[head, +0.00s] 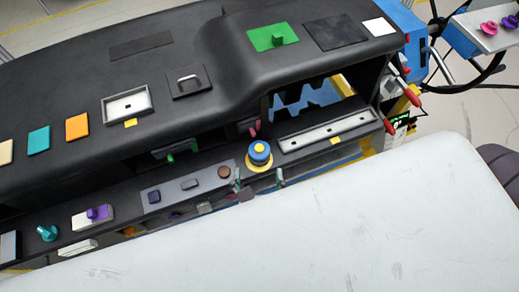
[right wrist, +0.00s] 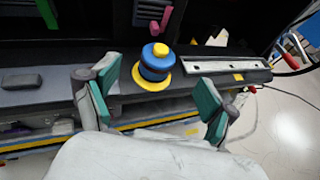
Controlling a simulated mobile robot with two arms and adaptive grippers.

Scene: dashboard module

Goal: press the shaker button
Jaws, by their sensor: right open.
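A round blue button with a yellow cap and a yellow base ring (head: 260,154) stands on the lower dashboard ledge, near the middle of the head view. No label shows that it is the shaker button. It also shows in the right wrist view (right wrist: 155,65), upright and uncovered. My right gripper (head: 258,180) is open and empty, with its fingers just in front of the button, one to each side. In the right wrist view (right wrist: 157,88) its teal finger pads are spread, and the button appears beyond the gap between them. I see no contact. My left gripper is not in view.
A grey panel with small buttons (head: 188,185) lies left of the blue button. A long pale slotted plate (head: 330,130) lies to its right. The black dashboard hood (head: 220,60) overhangs behind. My white arm covers the lower right of the head view.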

